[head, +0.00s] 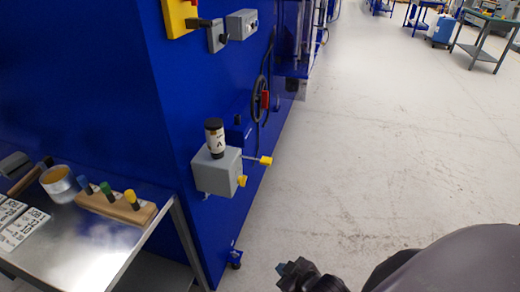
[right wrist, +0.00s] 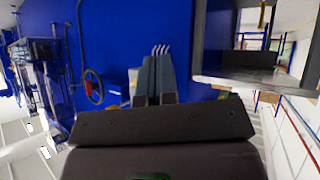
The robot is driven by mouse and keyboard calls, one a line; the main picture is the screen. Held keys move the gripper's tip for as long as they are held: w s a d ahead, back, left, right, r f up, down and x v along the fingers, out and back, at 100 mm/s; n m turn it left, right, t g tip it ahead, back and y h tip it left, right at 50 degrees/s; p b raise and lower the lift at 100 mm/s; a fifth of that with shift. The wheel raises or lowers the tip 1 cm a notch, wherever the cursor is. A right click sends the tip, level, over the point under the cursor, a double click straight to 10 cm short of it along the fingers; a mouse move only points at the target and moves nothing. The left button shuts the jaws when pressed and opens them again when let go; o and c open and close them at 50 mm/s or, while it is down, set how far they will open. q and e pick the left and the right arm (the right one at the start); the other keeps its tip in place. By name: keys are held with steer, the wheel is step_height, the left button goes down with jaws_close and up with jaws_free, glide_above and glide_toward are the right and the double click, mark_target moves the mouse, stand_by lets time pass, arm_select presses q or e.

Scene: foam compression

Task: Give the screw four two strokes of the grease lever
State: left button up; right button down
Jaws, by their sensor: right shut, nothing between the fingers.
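The grease unit (head: 217,172) is a grey box on the side of the blue machine, with a black-capped cylinder marked A (head: 215,138) standing on top. A thin lever with a yellow end (head: 264,160) sticks out to its right. My left gripper is out of view.
A metal table (head: 95,240) at the left holds a wooden block with coloured pegs (head: 115,203), a round tin (head: 57,180) and number cards (head: 20,225). A handwheel (head: 259,98) with a red part is further along the machine. The floor (head: 370,150) on the right is clear.

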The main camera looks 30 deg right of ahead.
steer(key=w+a+r+n+g+y, duration=0.1)
steer(key=w+r+n+g+y, duration=0.15)
steer(key=w+n, duration=0.7)
step_height(320, 180, up, 29)
steer(key=n+g+h+p, duration=0.2)
steer(key=n+g+h, duration=0.2)
steer(key=n+g, duration=0.65)
glide_above(266, 160)
steer(key=n+t, duration=0.2)
steer(key=n, duration=0.1)
steer(key=shift+f, duration=0.15)
step_height(266, 160, down, 12)
steer(key=shift+f+b, duration=0.15)
steer(key=shift+b, duration=0.2)
steer(key=shift+f, duration=0.7)
